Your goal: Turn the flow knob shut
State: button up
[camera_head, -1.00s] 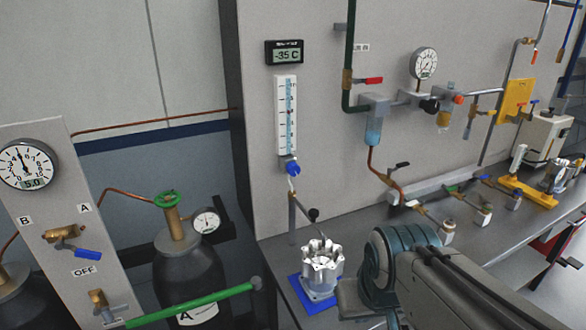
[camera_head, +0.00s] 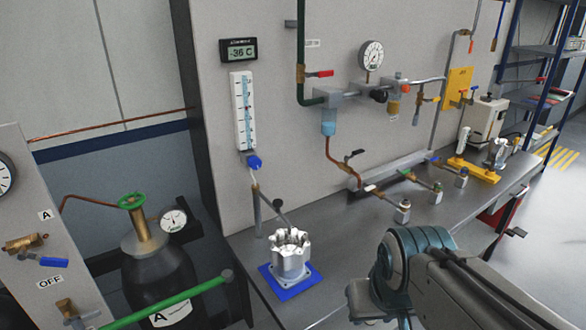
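The flow knob appears to be the blue knob (camera_head: 254,162) at the foot of the white flow meter tube (camera_head: 243,112) on the grey wall panel. Nothing touches it. A thin hose runs down from it towards a machined housing (camera_head: 290,255) on a blue pad (camera_head: 290,281). My arm is at the lower right, over the bench front and well apart from the knob. The fingers of my gripper do not show.
A display (camera_head: 239,50) above the tube reads -36 C. A lever stands beside the housing. A green rail (camera_head: 170,302) crosses the lower left, before a gas cylinder (camera_head: 158,275). Pipes, a gauge (camera_head: 370,55) and valves fill the wall at right. The bench (camera_head: 350,230) has bare room mid-right.

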aim_at(255, 162)
jog(key=z, duration=0.8)
jog(key=k, duration=1.05)
jog(key=z, duration=0.95)
jog(key=i, duration=0.75)
jog(key=u, duration=0.55)
jog(key=i, duration=1.15)
jog(key=u, duration=1.6)
jog(key=i, duration=0.6)
jog(key=u, duration=0.65)
